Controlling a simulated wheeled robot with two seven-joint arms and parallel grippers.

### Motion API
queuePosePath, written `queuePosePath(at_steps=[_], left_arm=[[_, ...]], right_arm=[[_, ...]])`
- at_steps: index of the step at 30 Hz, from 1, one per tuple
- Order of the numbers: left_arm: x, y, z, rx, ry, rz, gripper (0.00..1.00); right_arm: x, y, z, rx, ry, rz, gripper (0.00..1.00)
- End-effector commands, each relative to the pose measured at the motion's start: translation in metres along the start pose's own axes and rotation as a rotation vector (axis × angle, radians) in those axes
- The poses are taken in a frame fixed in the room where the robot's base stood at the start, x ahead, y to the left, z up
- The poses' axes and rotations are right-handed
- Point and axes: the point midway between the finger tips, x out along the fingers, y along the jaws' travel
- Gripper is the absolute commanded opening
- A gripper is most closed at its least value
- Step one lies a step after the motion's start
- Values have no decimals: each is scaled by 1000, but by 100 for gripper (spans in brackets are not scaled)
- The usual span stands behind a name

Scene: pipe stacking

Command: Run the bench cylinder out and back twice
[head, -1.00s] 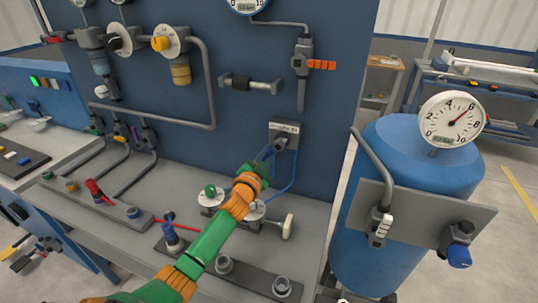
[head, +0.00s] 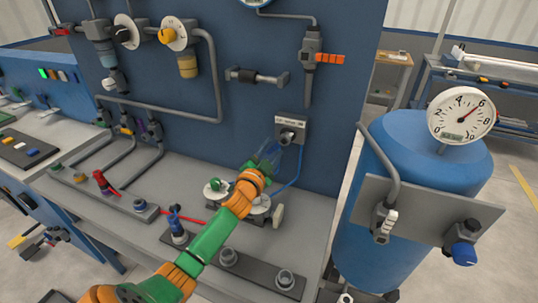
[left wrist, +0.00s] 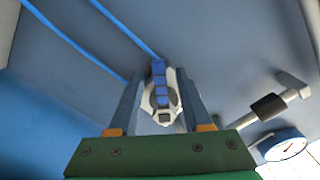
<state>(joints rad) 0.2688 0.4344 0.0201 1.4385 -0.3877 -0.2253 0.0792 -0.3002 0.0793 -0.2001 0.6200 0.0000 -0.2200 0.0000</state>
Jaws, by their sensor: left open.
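A grey valve box with a knob (head: 290,135) is mounted on the blue back panel. In the left wrist view the knob (left wrist: 160,95) is pale with a blue strip and sits between my left fingers. My left gripper (head: 270,152) is open, just in front of the box; contact with the knob cannot be told. The bench cylinder lies on the bench below, mostly hidden by my left arm. Its pale rod end (head: 277,215) shows close beside a round silver disc (head: 260,206). My right gripper is out of view.
A blue tank (head: 400,240) with a dial gauge (head: 461,115) stands at the right. Pipes, a shut-off with an orange handle (head: 329,58) and regulators cover the panel. Blue hoses (head: 297,172) hang below the box. Small red and blue valves stand on the bench.

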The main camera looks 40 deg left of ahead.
Motion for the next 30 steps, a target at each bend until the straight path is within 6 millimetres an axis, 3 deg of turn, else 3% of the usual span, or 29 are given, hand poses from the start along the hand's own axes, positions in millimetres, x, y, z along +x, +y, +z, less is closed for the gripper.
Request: queuePosePath(at_steps=[6,11,30], left_arm=[[-38,0,0,2,0,2,49],[-57,0,1,1,-1,1,49],[-59,0,0,1,-1,0,49]], right_arm=[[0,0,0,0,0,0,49],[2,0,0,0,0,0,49],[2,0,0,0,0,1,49]])
